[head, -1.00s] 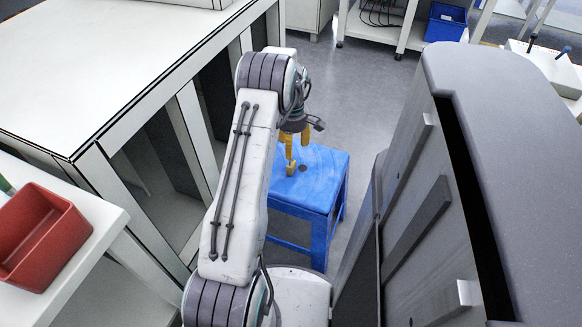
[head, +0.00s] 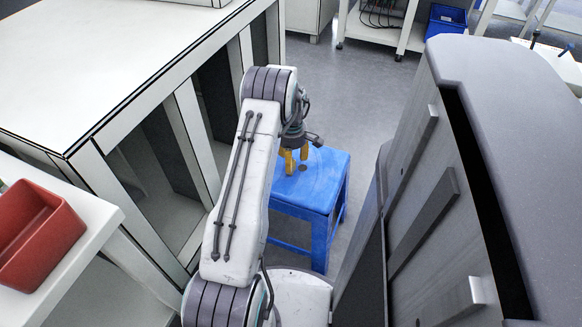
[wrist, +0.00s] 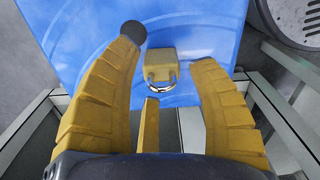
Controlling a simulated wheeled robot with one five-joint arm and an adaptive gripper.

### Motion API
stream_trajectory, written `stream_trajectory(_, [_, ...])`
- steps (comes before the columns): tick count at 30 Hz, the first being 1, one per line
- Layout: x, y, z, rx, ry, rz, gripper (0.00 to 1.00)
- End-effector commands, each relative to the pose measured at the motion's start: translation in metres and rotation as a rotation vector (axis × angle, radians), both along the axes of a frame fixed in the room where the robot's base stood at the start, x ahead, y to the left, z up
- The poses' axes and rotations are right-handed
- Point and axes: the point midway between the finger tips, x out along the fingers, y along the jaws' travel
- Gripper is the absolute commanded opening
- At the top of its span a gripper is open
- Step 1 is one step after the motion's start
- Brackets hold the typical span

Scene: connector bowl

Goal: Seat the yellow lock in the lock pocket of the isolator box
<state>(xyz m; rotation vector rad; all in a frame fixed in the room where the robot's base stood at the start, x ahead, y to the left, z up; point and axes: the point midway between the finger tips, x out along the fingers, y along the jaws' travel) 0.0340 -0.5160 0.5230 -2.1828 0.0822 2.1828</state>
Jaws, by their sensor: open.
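The yellow lock (wrist: 161,60) lies on the blue stool (wrist: 215,20), with its silver shackle turned toward my gripper. My gripper (wrist: 162,75) is open in the wrist view. Its two outer yellow fingers stand left and right of the lock, apart from it, and a third finger points at it from below in the picture. In the head view my gripper (head: 294,162) reaches down over the stool (head: 325,180), and I cannot tell the lock from the fingers there. I cannot make out the isolator box or its lock pocket in either view.
A tall grey cabinet (head: 500,100) stands close on the right of my arm. A white-topped bench (head: 110,70) stands on the left, with a red bin (head: 35,235) on a shelf in front. A dark round spot (wrist: 133,32) is on the stool top. Open floor lies behind the stool.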

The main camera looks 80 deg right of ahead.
Motion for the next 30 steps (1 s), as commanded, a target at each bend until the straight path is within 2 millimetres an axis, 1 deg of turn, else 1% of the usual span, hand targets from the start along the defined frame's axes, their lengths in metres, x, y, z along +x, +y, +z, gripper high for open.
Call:
stream_trajectory(1, [0.0000,-0.0001,0.0003,0.000,0.000,0.000,0.56])
stream_trajectory(2, [0.0000,-0.0001,0.0004,0.000,0.000,0.000,0.54])
stream_trajectory(20, [0.0000,-0.0001,0.0006,-0.001,0.000,0.000,0.00])
stream_trajectory(30, [0.0000,-0.0001,0.0005,-0.001,0.000,0.000,0.00])
